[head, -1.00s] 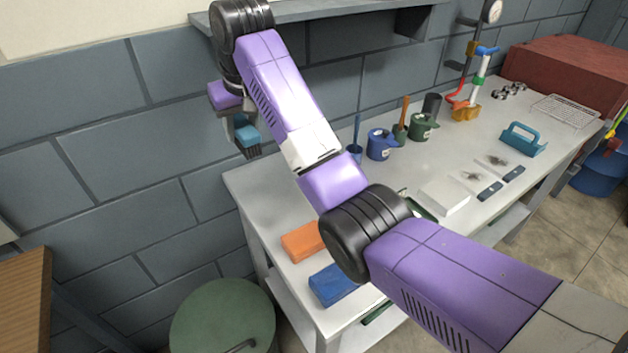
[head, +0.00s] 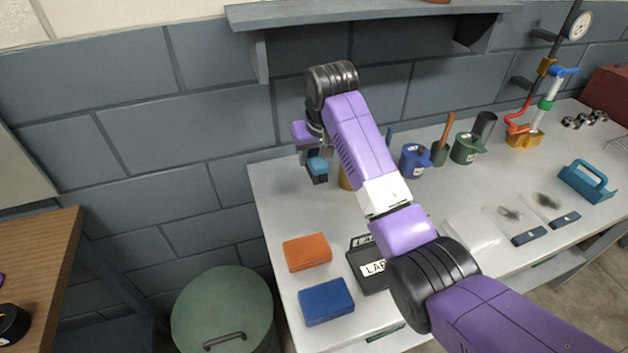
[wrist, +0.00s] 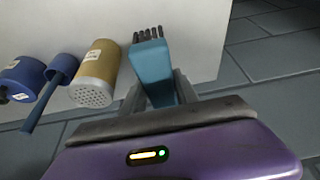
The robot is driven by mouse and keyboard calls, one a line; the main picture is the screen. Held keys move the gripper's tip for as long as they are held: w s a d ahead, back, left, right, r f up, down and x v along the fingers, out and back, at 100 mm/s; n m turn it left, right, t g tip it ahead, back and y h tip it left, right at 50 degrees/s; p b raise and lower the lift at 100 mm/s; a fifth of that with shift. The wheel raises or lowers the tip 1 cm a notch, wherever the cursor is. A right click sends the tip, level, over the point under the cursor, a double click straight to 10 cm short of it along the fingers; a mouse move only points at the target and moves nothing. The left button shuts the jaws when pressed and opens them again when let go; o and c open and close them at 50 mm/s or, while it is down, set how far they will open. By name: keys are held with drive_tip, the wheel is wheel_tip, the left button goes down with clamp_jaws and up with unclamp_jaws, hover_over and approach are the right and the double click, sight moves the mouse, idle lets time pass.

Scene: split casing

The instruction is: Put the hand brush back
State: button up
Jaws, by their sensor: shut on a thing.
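The hand brush (head: 318,167) has a teal body and dark bristles. In the head view it hangs below my gripper (head: 312,150), over the back left corner of the workbench and in front of the block wall. In the wrist view the brush (wrist: 152,70) sits between the fingers of my gripper (wrist: 165,88), with its bristles pointing away from the palm. My gripper is shut on the brush. The brush appears apart from the bench top.
A tan shaker with a perforated end (wrist: 98,75) and a blue cup (head: 412,160) stand near the brush. Orange (head: 307,252) and blue blocks (head: 326,301) lie at the bench's left end. A wall shelf (head: 370,14) is above; a green lidded bin (head: 222,310) stands left.

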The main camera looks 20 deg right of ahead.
sight(319, 163)
wheel_tip(319, 163, down, 9)
drive_tip(key=shift+f+p, duration=0.1)
drive_tip(key=shift+p, duration=0.25)
drive_tip(key=shift+f, duration=0.15)
drive_tip(key=o, duration=1.2)
drive_tip(key=v, duration=1.2)
drive_tip(key=shift+b, duration=0.3)
drive_tip(key=shift+w+r, duration=0.15)
drive_tip(key=shift+r, duration=0.1)
